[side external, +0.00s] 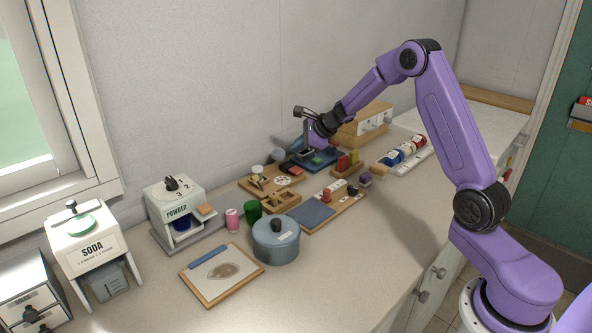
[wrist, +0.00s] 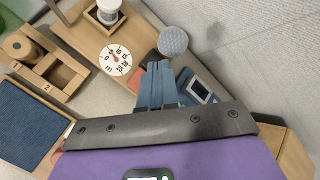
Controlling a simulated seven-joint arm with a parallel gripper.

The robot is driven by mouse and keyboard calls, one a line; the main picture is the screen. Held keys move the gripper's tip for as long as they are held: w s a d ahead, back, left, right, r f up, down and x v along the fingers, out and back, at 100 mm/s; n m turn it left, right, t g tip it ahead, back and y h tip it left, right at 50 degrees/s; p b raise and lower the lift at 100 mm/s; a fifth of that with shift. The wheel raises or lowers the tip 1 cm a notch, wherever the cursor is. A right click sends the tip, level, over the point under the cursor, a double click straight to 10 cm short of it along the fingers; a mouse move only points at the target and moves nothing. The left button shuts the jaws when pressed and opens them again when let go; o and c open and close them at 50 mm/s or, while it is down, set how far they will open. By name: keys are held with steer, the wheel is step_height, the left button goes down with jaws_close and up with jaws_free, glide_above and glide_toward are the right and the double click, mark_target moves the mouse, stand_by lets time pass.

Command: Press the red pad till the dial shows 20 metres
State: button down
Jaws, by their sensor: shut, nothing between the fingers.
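The white dial (wrist: 108,67) has numbers from 0 to 25 around its rim and a small reddish pointer; in the wrist view I cannot read its exact value. It also shows on the wooden board in the side external view (side external: 282,180). The red pad (wrist: 137,78) lies beside the dial, partly hidden behind my fingers. It shows as a small reddish patch in the side external view (side external: 296,170). My gripper (wrist: 158,66) is shut and empty, its blue fingertips over the pad's area. I cannot tell whether they touch it.
A grey round-headed thing (wrist: 173,41) stands close beyond my fingertips. A blue device with a screen (wrist: 200,90) lies to their right. A white-topped jar (wrist: 108,11) and a wooden tray (wrist: 62,75) are nearby. A blue-grey pot (side external: 276,245) stands farther forward on the counter.

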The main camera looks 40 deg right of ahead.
mark_target(298, 170)
steer(key=shift+f, duration=2.05)
steer(key=shift+f, duration=0.15)
stand_by(0.5)
steer(key=shift+f, duration=0.3)
steer(key=shift+f, duration=0.7)
stand_by(0.9)
steer(key=shift+r, duration=1.15)
steer(key=shift+r, duration=0.1)
steer(key=shift+r, duration=2.4)
